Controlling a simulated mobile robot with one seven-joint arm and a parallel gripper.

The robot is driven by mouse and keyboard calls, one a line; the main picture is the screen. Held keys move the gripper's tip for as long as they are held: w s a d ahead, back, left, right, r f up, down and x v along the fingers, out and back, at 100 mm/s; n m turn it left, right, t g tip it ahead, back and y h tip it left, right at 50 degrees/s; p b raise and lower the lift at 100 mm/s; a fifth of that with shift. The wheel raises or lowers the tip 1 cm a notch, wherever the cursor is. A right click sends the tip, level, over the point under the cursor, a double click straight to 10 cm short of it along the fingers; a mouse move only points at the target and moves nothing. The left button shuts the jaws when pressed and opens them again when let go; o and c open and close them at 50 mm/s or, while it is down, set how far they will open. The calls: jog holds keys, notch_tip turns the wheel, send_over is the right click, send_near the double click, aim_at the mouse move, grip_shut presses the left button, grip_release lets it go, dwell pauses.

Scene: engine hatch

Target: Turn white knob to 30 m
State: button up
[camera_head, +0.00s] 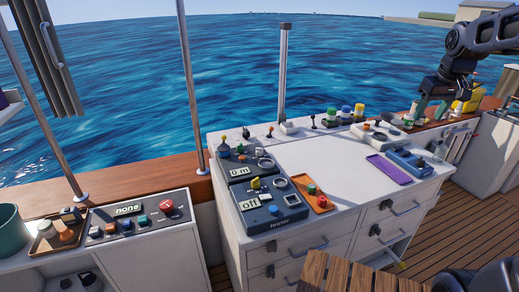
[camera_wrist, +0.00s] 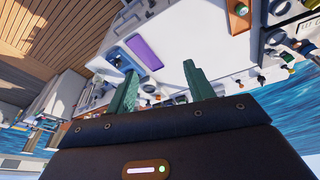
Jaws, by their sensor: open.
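A dark blue panel (camera_head: 252,164) with a display reading "0 m" (camera_head: 240,170) is at the left back of the white console in the head view. Small controls, including a round pale dial (camera_head: 265,163), sit on it. I cannot tell for certain which one is the white knob; they are too small. My gripper (camera_head: 433,107) is far to the right, above the back right of the console, well apart from that panel. Its two green fingers are spread and empty; they also show in the wrist view (camera_wrist: 160,72).
The tester panel (camera_head: 270,212), reading "off", sits in front of the "0 m" panel. An orange tray (camera_head: 311,198), a purple tray (camera_head: 388,170) and a blue device (camera_head: 410,161) lie on the console. The console middle is clear.

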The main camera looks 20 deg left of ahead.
jog(key=w+a+n, duration=0.4)
jog(key=w+a, duration=0.5)
jog(key=a, duration=0.4)
jog(key=n+g, duration=0.3)
jog(key=n, duration=0.6)
send_over(259, 151)
notch_tip(259, 151, down, 22)
jog(key=shift+h, duration=0.4)
jog(key=f, duration=1)
jog(key=shift+w+f, duration=0.2)
jog(key=shift+w, duration=0.15)
jog(key=c, duration=1)
